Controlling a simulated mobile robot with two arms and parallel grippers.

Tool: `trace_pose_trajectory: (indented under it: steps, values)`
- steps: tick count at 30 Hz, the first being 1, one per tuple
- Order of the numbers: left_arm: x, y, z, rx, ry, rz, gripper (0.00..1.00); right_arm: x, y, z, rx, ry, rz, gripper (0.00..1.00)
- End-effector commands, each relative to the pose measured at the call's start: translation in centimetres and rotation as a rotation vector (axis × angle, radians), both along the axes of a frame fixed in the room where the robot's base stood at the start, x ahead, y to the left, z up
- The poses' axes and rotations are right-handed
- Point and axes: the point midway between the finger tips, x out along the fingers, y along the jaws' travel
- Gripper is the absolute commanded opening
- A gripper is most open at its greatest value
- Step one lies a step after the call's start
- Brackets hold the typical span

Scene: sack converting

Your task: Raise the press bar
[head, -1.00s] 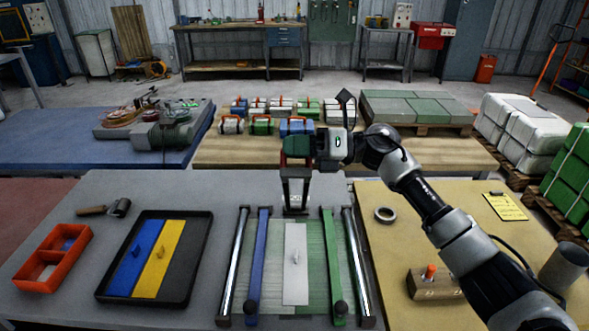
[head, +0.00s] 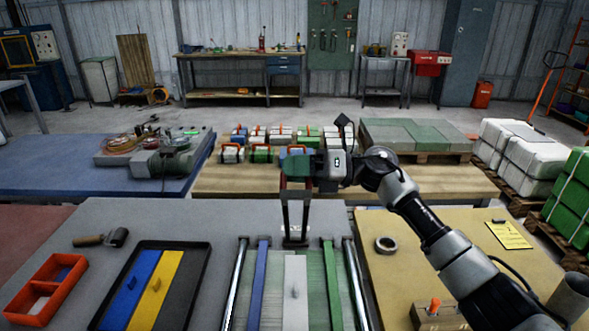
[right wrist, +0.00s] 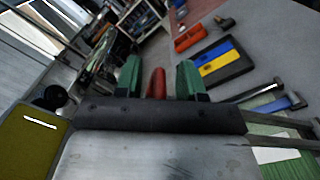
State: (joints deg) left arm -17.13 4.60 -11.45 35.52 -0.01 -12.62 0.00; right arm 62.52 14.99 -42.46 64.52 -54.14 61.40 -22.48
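The press (head: 295,242) stands at the back middle of the grey table, with two dark uprights around an open gap. My right gripper (head: 297,168) is at the top of these uprights, its arm coming in from the right. In the right wrist view, a red grip (right wrist: 157,83), which looks like that of the press bar, lies between my green fingertips (right wrist: 160,78). My left gripper is not in view.
In front lie a pale plate (head: 295,290), a blue bar (head: 258,285) and a green bar (head: 333,285) between chrome rails. A black tray (head: 205,262), an orange box (head: 72,286) and a roller (head: 113,238) are left. A tape ring (head: 386,245) lies right.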

Motion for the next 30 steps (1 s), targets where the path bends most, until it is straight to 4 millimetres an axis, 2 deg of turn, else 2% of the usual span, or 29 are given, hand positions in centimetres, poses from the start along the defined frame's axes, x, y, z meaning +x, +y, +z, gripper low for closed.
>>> trace_pose_trajectory:
  steps: [5,8,15,21,24,30]
  values:
    - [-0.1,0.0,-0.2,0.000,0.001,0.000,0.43,0.0,-0.3,-0.1,-0.001,0.000,0.000,0.39]
    - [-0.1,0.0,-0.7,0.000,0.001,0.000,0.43,0.1,-1.5,-0.3,-0.001,-0.001,-0.003,0.39]
    - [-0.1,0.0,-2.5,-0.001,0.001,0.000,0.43,0.1,-6.2,-0.4,-0.001,-0.001,-0.004,0.39]
    - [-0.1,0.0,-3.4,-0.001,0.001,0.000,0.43,0.0,-9.5,-0.3,-0.001,0.000,-0.001,0.39]
    - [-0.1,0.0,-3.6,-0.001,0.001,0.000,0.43,0.0,-10.4,-0.2,0.000,-0.001,-0.001,0.39]
    - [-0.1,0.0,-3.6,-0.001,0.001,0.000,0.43,0.0,-10.8,0.0,-0.001,0.000,0.001,0.39]
